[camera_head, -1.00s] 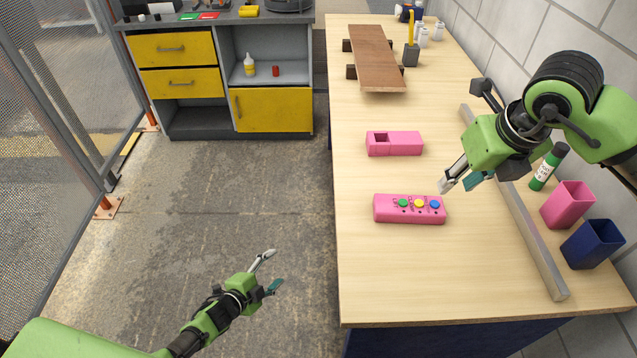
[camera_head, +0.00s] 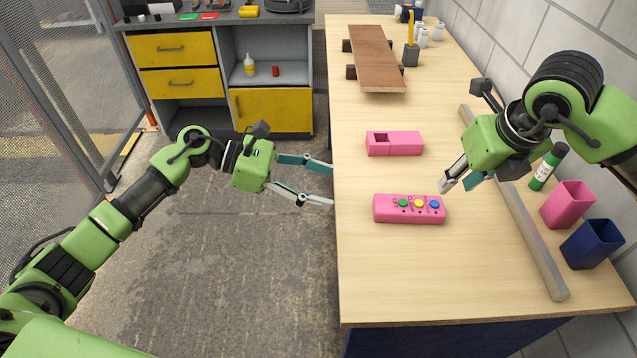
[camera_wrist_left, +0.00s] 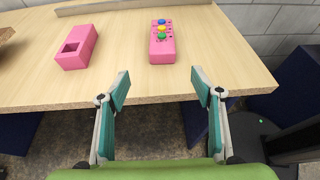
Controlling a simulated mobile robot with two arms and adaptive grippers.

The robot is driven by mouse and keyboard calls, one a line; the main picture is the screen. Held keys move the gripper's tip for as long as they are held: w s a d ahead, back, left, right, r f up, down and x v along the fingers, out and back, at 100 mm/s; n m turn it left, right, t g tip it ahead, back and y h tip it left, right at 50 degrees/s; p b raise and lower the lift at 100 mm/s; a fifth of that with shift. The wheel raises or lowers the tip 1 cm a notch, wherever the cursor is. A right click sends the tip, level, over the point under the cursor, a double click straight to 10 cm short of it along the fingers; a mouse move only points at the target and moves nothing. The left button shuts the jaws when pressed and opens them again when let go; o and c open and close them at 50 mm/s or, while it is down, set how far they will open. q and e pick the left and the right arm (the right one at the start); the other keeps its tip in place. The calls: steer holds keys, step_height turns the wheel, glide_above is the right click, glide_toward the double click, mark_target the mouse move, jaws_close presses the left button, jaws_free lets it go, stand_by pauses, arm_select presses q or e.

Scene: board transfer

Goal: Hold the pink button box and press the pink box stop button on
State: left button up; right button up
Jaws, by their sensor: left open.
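The pink button box (camera_head: 385,215) lies on the wooden table near its left edge. It carries a green button (camera_head: 403,203), a yellow button (camera_head: 419,203) and a blue button (camera_head: 435,204) in a row. It also shows in the left wrist view (camera_wrist_left: 161,54), beyond the fingers. My left gripper (camera_head: 331,185) is open and empty at the table's left edge, left of the button box and a little further back. My right gripper (camera_head: 458,184) looks open and empty, just right of and behind the button box, apart from it. No printed label is readable.
A pink box with a square hole (camera_head: 404,144) lies behind the button box. A brown board (camera_head: 376,60) rests further back. The front tabletop is clear.

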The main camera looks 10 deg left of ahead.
mark_target(375, 203)
arm_select(q)
steer(key=shift+m, duration=0.3)
steer(key=x, duration=1.3)
steer(key=shift+s+d+f, duration=0.15)
steer(key=shift+d+f, duration=0.05)
steer(key=shift+f, duration=0.1)
steer(key=c, duration=1.3)
arm_select(e)
jaws_close()
steer(key=shift+a, duration=0.1)
